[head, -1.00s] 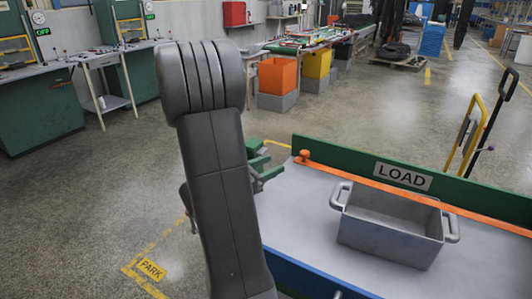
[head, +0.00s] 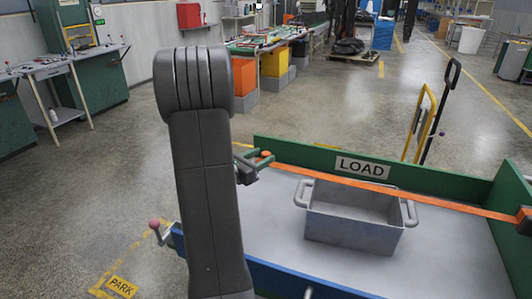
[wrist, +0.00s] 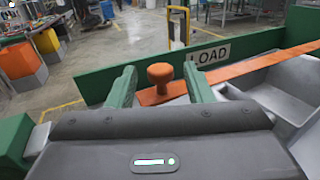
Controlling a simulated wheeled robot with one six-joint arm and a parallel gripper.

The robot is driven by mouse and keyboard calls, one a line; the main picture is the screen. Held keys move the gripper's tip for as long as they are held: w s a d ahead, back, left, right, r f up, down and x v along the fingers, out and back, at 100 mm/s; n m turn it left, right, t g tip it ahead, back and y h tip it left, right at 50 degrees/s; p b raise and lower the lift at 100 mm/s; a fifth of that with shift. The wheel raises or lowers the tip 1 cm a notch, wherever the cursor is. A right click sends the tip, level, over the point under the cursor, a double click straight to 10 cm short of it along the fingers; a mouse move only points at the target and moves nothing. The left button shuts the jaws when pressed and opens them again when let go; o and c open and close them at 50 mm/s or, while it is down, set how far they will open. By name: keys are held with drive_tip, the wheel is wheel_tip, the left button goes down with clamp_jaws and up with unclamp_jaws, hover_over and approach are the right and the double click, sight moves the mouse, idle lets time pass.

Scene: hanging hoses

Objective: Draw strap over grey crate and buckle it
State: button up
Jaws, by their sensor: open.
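The crate stands open and looks empty.
The cart bed (head: 450,245) is clear around the crate. A green wall with a LOAD sign (head: 362,167) borders its back. A lever with a pink ball (head: 155,224) stands at the cart's left. A yellow-and-black hand truck (head: 430,115) stands behind. Floor on the left is free.

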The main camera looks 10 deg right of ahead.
drive_tip(key=shift+x, duration=1.45)
clamp_jaws()
drive_tip(key=shift+a, duration=0.1)
